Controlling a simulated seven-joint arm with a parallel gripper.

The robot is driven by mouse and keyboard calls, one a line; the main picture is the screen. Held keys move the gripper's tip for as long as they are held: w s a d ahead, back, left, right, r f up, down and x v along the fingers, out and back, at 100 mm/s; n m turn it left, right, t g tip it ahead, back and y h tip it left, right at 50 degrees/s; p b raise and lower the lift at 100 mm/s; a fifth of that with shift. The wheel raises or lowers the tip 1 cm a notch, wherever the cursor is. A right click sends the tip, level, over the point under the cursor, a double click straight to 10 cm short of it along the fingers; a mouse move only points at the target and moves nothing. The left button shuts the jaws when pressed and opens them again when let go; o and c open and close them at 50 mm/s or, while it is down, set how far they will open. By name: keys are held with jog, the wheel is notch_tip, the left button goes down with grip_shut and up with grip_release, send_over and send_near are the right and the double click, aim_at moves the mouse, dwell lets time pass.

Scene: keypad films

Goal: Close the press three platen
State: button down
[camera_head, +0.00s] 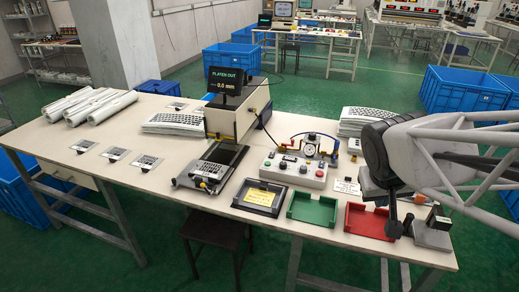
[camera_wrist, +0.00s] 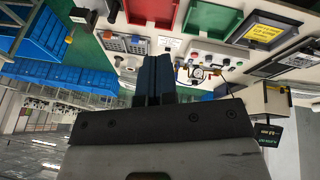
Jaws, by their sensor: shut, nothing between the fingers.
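The press (camera_head: 232,118) stands in the middle of the bench. Its screen (camera_head: 225,80) reads "PLATEN OUT" and 0.0 mm. The platen (camera_head: 207,170) is drawn out towards the front on dark rails, with a patterned keypad film on it and a yellow part at its front edge. In the wrist view, the press screen (camera_wrist: 268,135) shows at the right edge, upside down. My gripper (camera_wrist: 153,60) is shut and empty, its two dark fingers side by side. In the head view it hangs over the right end of the bench, well apart from the platen, its fingertips unclear.
A control box (camera_head: 295,168) with a dial gauge stands right of the press. A dark yellow-labelled frame (camera_head: 259,197), a green tray (camera_head: 313,208) and a red tray (camera_head: 369,222) line the front edge. Film stacks (camera_head: 176,123) and white rolls (camera_head: 92,104) lie left.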

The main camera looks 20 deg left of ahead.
jog(key=w+a+f+n+t+y, duration=0.1)
jog(key=w+a+f+n, duration=0.3)
jog(key=a, duration=0.8)
jog(key=w+a+f+n+t, duration=0.1)
jog(key=w+a+f, duration=0.4)
jog(key=a, duration=0.6)
jog(key=s+a+f+n+y, duration=0.1)
jog(key=a+f, duration=0.3)
jog(key=a, duration=0.4)
jog(key=s+a+f+n+y, duration=0.1)
jog(key=s+a+f+n, duration=0.1)
jog(key=a, duration=0.7)
jog(key=s+a+f+n+y, duration=0.2)
jog(key=a+f, duration=0.4)
jog(key=a, duration=0.3)
jog(key=shift+s+a+n+t, duration=0.15)
jog(key=shift+s+n+t, duration=0.15)
jog(key=shift+n, duration=0.3)
jog(key=shift+w, duration=0.1)
